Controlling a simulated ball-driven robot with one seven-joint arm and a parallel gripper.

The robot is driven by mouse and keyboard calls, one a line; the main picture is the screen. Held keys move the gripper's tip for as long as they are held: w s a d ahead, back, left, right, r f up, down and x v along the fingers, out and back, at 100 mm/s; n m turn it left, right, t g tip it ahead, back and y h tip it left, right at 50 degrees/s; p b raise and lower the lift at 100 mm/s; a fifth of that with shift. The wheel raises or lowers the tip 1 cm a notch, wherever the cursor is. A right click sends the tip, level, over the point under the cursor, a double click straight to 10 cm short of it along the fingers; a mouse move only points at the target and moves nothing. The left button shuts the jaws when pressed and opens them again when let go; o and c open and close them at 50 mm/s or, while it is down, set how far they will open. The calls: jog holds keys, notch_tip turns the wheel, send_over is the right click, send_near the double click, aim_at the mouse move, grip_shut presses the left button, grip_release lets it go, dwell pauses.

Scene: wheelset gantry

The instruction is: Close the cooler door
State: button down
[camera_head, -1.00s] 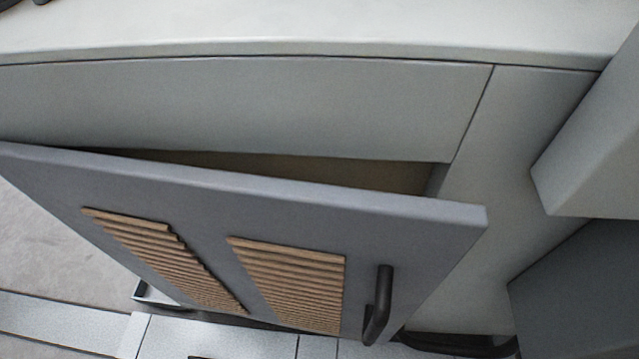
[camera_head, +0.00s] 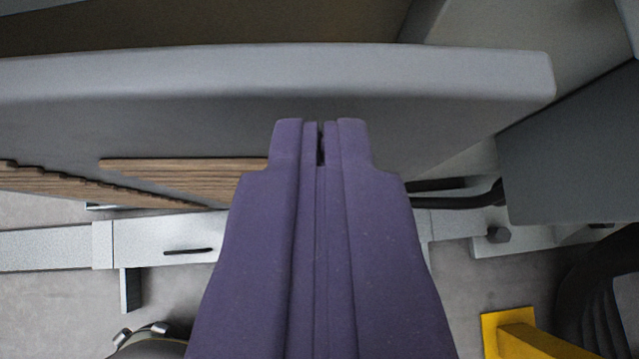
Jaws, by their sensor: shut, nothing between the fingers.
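The cooler door (camera_head: 430,85) is a grey panel hinged toward the left. It stands ajar, with a dark opening (camera_head: 200,25) behind its top edge. I cannot tell whether the tips touch the door. The door's dark handle is hidden, apparently behind my gripper.
A grey box-like body (camera_head: 575,150) stands at the right, close to the door's free edge. Below are a pale rail (camera_head: 165,245), a yellow part (camera_head: 535,335) and dark curved hoses (camera_head: 600,300). Grey floor shows at the lower left.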

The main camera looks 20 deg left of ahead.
aim_at(333, 40)
jog(key=shift+w, duration=0.35)
jog(key=shift+n+y, duration=0.5)
jog(key=shift+n, duration=0.1)
jog(key=w, duration=0.2)
jog(key=w+a, duration=0.1)
jog(key=w, duration=0.1)
jog(key=shift+w+p, duration=0.1)
jog(key=shift+p, duration=0.3)
jog(key=shift+w+r, duration=0.2)
